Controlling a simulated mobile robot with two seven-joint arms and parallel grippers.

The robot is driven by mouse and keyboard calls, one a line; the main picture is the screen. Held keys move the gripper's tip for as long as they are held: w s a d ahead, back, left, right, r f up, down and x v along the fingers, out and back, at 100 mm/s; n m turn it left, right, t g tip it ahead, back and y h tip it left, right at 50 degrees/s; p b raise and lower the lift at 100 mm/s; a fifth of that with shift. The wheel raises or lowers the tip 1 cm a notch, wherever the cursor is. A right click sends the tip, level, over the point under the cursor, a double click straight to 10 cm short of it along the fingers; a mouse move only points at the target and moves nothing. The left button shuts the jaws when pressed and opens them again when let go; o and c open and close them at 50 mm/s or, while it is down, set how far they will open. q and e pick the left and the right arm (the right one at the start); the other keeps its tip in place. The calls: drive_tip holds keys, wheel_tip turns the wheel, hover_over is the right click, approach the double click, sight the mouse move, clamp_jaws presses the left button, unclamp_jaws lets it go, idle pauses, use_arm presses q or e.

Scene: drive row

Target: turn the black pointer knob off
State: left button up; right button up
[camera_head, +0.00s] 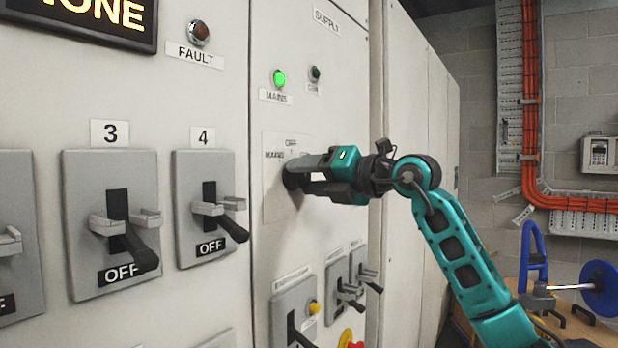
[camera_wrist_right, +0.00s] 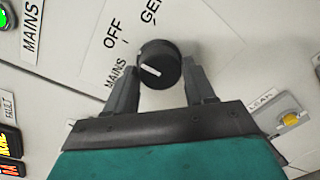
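The black pointer knob (camera_wrist_right: 160,64) is round with a white line on its face. In the right wrist view the line slants to the upper left, toward the area of the MAINS and OFF labels; I cannot tell exactly which mark it meets. My right gripper (camera_wrist_right: 160,77) has one finger on each side of the knob, with no clear gap showing, and looks shut on it. In the head view the knob (camera_head: 291,178) is partly hidden by my right gripper (camera_head: 302,174), which reaches in from the right. My left gripper is not in view.
Switches 3 (camera_head: 110,222) and 4 (camera_head: 206,208), both labelled OFF, stand left of the knob. A green MAINS lamp (camera_head: 280,79) is lit above it. Smaller handles (camera_head: 338,283) and a red-yellow button (camera_head: 350,339) sit below. A bench with a blue reel (camera_head: 602,288) stands right.

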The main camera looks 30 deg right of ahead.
drive_tip(key=o, duration=0.3)
drive_tip(key=shift+o, duration=0.2)
drive_tip(key=shift+s+d+f, duration=0.1)
drive_tip(key=shift+s+d, duration=0.1)
drive_tip(key=shift+s, duration=0.3)
use_arm(q)
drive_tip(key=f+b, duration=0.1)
drive_tip(key=b, duration=0.1)
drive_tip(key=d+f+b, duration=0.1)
drive_tip(key=b, duration=0.1)
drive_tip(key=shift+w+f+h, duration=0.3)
use_arm(e)
drive_tip(key=v, duration=1.1)
drive_tip(key=shift+s, duration=0.45)
